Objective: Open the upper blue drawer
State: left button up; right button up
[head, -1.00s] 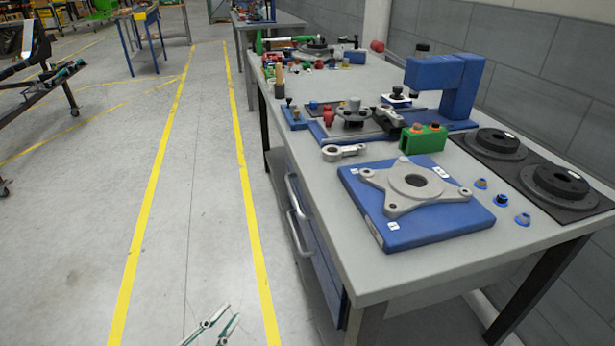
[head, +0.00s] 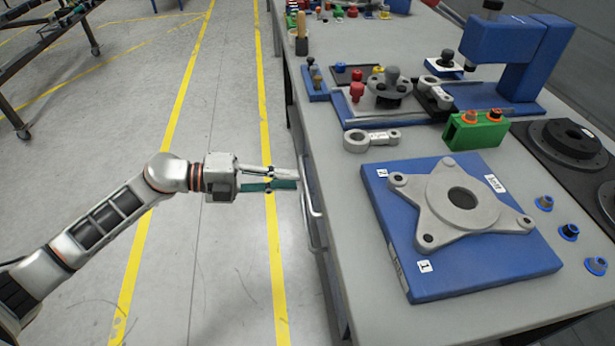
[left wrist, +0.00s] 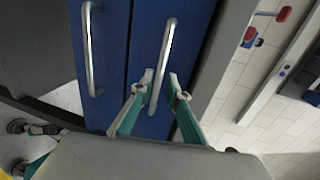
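The upper blue drawer (left wrist: 190,45) is closed under the workbench top, with a silver bar handle (left wrist: 167,52). In the head view this handle (head: 311,195) shows along the bench's left side. My left gripper (head: 297,178) reaches it from the left. In the left wrist view the gripper (left wrist: 161,80) is open, its two green-and-grey fingers on either side of the handle in the picture. I cannot tell whether they touch it. The lower drawer (left wrist: 105,75) with its own handle (left wrist: 89,50) also looks closed. My right gripper is not in view.
The grey workbench top (head: 340,235) carries a blue plate (head: 385,215) with a star-shaped metal part (head: 430,205), a green block (head: 475,132) and a blue press (head: 510,45). The floor (head: 225,280) left of the bench is clear, marked with yellow lines.

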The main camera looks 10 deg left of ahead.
aim_at(305, 178)
pick_arm(q)
jog(key=x, duration=0.4)
jog(key=shift+w+d+f, duration=0.15)
jog(key=shift+w+d, duration=0.05)
jog(key=shift+d, duration=0.15)
grip_shut()
jog(key=shift+a, duration=0.1)
jog(key=f+v, duration=0.3)
jog(key=v, duration=1.2)
jog(key=a+f+v, duration=0.1)
jog(key=f+v, duration=0.2)
jog(key=v, duration=1.3)
jog(key=shift+s+a, duration=0.4)
jog(key=shift+f, duration=0.1)
grip_release()
jog(key=shift+a, duration=0.1)
